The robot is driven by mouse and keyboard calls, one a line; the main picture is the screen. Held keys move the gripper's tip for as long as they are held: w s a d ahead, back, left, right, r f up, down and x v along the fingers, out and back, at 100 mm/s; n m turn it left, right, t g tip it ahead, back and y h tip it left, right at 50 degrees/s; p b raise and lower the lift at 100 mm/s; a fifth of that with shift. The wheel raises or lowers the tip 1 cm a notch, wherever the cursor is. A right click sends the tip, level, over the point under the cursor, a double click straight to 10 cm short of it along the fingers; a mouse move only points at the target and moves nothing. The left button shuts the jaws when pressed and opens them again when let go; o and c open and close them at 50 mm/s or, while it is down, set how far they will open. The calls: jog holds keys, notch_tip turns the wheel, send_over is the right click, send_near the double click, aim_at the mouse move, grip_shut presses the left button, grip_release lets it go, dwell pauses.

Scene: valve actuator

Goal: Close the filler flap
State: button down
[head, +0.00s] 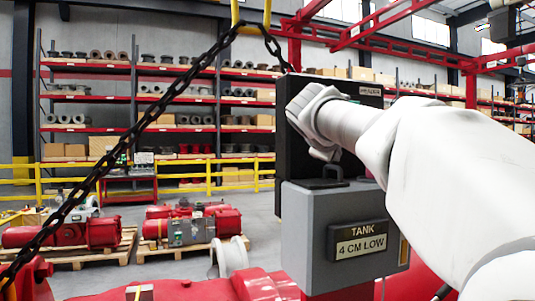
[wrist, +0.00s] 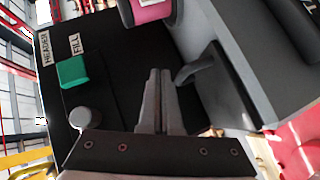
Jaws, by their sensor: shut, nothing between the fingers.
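In the wrist view the dark panel (wrist: 50,85) carries the labels HEADER and FILL (wrist: 75,43), a green block (wrist: 72,71) and a round grey knob (wrist: 83,119). I cannot tell the filler flap's outline or angle from the dark surfaces. My gripper (wrist: 159,72) is shut and empty, close in front of the dark surface; contact is unclear. In the head view my arm hides its fingertips and much of the panel.
A dark curved handle (wrist: 195,66) lies just right of my fingers, at the grey box (wrist: 235,70). A pink part (wrist: 150,10) shows at the top. A black chain (head: 150,115) hangs at left. Red machines on pallets (head: 190,225), yellow railing (head: 230,180) and shelves stand behind.

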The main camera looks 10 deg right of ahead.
jog(key=shift+r, duration=0.1)
jog(key=s+r+p, duration=0.3)
jog(key=s+r, duration=0.4)
jog(key=r, duration=0.4)
jog(key=m+g+y+b, duration=0.1)
jog(key=m+g+y, duration=0.2)
jog(key=y, duration=0.1)
send_near(333, 182)
jog(key=s+a+f, duration=0.2)
jog(key=s+f, duration=0.6)
jog(key=f, duration=0.1)
jog(key=s+a+f+m+g+y, duration=0.1)
jog(key=s+a+f, duration=0.1)
jog(key=s+f, duration=0.3)
jog(key=s+a+f+m+g+y+b, duration=0.1)
jog(key=s+f, duration=0.4)
jog(key=f, duration=0.6)
jog(key=s+a+f+m+g+y, duration=0.1)
jog(key=s+a+f+m, duration=0.1)
jog(key=s+f, duration=0.3)
notch_tip(333, 182, down, 4)
jog(key=shift+a+r+m+g+y+b, duration=0.1)
jog(key=shift+a+m+g+y+b, duration=0.25)
jog(key=shift+a, duration=0.4)
